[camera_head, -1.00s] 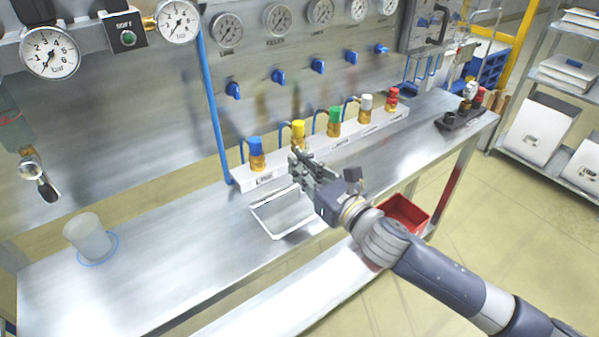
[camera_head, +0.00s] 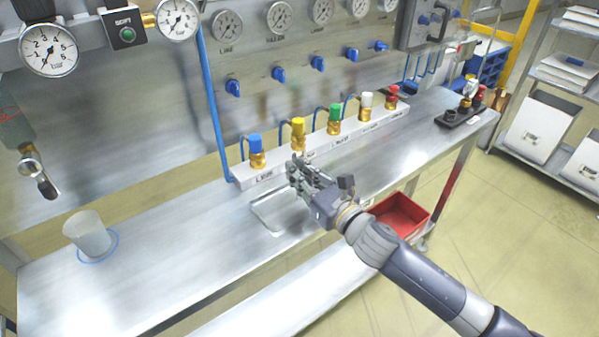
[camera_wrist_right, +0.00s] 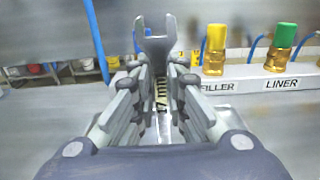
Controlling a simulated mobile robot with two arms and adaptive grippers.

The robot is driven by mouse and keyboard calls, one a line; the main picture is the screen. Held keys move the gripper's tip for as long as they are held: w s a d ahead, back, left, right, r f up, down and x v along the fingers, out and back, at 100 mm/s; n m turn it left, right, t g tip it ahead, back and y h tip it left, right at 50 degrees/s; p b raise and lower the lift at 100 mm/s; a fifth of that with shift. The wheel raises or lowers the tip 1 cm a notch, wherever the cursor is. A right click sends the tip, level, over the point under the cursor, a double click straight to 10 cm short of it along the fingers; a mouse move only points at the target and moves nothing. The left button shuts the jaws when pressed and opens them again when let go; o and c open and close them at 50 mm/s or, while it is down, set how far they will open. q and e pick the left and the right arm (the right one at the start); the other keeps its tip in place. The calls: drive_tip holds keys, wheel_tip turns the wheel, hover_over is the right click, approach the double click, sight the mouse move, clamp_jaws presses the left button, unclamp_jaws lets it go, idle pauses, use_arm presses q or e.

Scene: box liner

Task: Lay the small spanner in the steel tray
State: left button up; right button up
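My right gripper (camera_head: 298,172) is over the far right part of the steel tray (camera_head: 262,219), an empty-looking shallow tray on the bench. In the right wrist view, the fingers of the right gripper (camera_wrist_right: 158,95) are closed around a grey spanner (camera_wrist_right: 156,42), whose forked open end sticks out beyond the fingertips. The spanner is hard to make out in the head view. The gripper hides the tray's right side, and I cannot tell whether the spanner touches it. My left gripper is not in view.
A white rail (camera_head: 262,179) with several coloured valves runs behind the tray. A translucent cup (camera_head: 88,235) stands at the left of the bench. A red bin (camera_head: 402,216) is beyond the front edge. A black holder (camera_head: 452,118) sits at the far right.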

drive_tip(key=shift+o, duration=1.1)
drive_tip(key=shift+r, duration=0.15)
drive_tip(key=shift+s+d, duration=0.1)
drive_tip(key=b+v, duration=0.1)
drive_tip(key=v, duration=1)
drive_tip(key=shift+s+d, duration=0.2)
drive_tip(key=shift+s, duration=0.1)
